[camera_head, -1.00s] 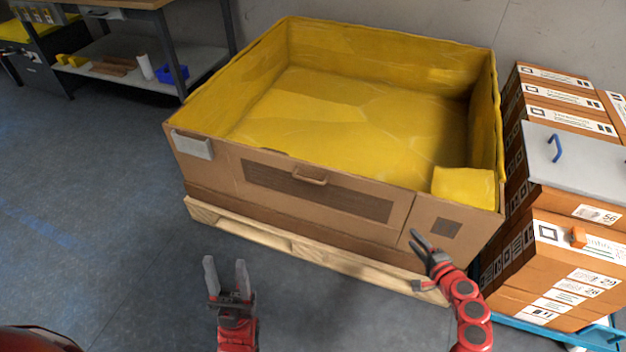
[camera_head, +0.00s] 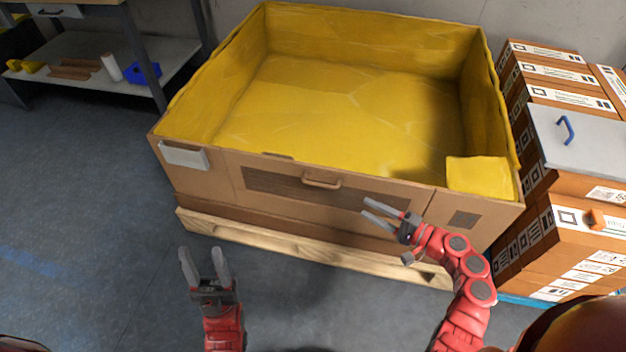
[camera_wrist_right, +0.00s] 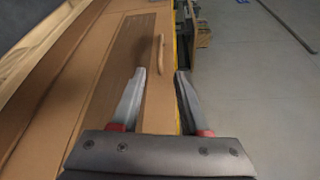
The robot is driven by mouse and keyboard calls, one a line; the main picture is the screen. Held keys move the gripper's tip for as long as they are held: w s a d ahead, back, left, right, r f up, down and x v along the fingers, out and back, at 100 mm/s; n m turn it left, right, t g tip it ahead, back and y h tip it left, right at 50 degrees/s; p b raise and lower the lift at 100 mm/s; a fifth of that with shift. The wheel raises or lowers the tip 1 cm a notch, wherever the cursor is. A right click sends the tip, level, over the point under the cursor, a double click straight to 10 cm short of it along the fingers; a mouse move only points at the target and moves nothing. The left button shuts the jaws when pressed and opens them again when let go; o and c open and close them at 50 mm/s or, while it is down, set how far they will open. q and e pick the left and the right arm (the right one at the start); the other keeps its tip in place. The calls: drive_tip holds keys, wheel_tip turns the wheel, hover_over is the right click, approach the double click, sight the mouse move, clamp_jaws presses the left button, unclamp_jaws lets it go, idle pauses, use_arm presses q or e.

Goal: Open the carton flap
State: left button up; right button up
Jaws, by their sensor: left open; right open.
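The large brown carton (camera_head: 210,187) is lined with yellow and stands on a wooden pallet. Its front panel, the flap (camera_head: 400,196), is upright and has a brown handle (camera_head: 322,180) near its top edge. My right gripper (camera_head: 372,210) is open in front of the panel, to the right of the handle, fingers pointing left. In the right wrist view the open fingers (camera_wrist_right: 158,85) lie toward the panel's top edge, with the handle (camera_wrist_right: 161,54) ahead of them, ungripped. My left gripper (camera_head: 205,265) is open and empty, in front of the pallet's left part.
The wooden pallet (camera_head: 290,247) sticks out under the carton. Stacked labelled boxes (camera_head: 575,235) stand close on the right. A shelf (camera_head: 70,50) with a blue bin (camera_head: 143,72) is at the back left. The floor at left is clear.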

sight(322, 184)
drive_tip(key=b+x, duration=0.2)
drive_tip(key=x, duration=1.4)
drive_tip(key=shift+a, duration=0.1)
clamp_jaws()
idle(0.7)
